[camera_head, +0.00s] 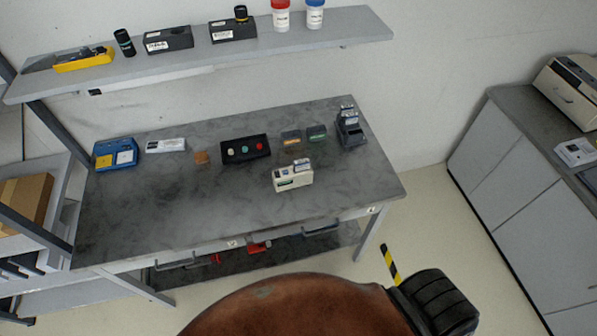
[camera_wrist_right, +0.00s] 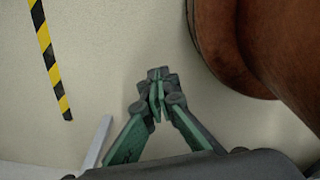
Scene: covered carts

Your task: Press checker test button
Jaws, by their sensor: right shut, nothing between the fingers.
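A small beige device (camera_head: 293,179) with a dark display stands on the front right part of the grey workbench; it looks like the checker, but its test button is too small to make out. My right gripper (camera_wrist_right: 157,100) is shut and empty in the right wrist view, over the pale floor and away from the bench top. Neither gripper shows in the head view.
The grey workbench (camera_head: 215,217) has a clear front. A blue device (camera_head: 116,154), a white device (camera_head: 166,145) and a dark device (camera_head: 350,127) stand along its back. A shelf (camera_head: 205,63) hangs above. A large brown rounded object (camera_head: 280,310) is close in front.

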